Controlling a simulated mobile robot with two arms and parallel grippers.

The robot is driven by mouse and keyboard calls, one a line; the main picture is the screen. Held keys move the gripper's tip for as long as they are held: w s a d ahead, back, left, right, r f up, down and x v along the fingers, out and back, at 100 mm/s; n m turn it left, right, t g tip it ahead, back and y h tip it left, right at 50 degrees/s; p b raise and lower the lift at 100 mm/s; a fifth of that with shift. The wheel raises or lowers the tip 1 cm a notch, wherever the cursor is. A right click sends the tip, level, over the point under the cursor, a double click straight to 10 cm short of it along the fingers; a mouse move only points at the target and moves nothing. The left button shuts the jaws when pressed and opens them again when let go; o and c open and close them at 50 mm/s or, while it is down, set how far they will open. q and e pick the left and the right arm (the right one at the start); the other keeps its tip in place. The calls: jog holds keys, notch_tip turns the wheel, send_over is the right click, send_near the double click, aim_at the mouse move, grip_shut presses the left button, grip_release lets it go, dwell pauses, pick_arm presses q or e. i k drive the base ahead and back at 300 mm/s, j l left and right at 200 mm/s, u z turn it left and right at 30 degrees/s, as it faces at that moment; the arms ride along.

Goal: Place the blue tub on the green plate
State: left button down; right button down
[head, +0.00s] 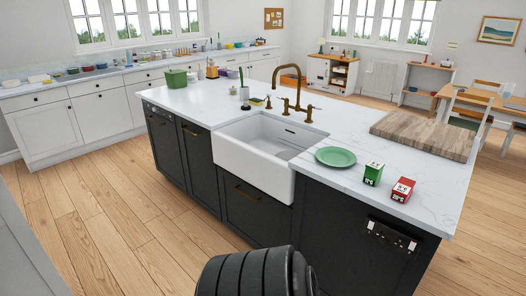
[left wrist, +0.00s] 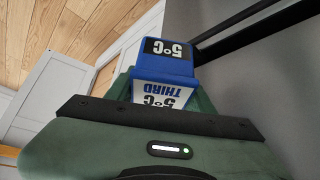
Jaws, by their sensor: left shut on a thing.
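The green plate (head: 335,156) lies flat and empty on the white island top, right of the sink in the head view. The blue tub (left wrist: 165,66) shows in the left wrist view, with white labels reading "5°C" and "THIRD". My left gripper (left wrist: 160,92) is shut on the tub, its dark green fingers at the tub's sides and partly hidden behind my wrist housing. The tub and both grippers are out of the head view; a black ribbed part of my arm shows at its bottom edge.
A green carton (head: 373,174) and a red carton (head: 402,190) stand right of the plate. A wooden board (head: 426,134) lies behind them. The white sink (head: 262,150) and brass tap (head: 297,88) are to the left. Wooden floor is clear before the island.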

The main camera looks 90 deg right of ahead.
aim_at(336, 159)
jog(key=z, duration=2.25)
jog(key=i+l+z, duration=0.1)
jog(key=z, duration=0.35)
jog(key=i+z, duration=0.15)
jog(key=z, duration=0.35)
jog(key=i+z, duration=0.15)
jog(key=z, duration=0.3)
jog(key=i+z, duration=0.15)
jog(key=z, duration=0.3)
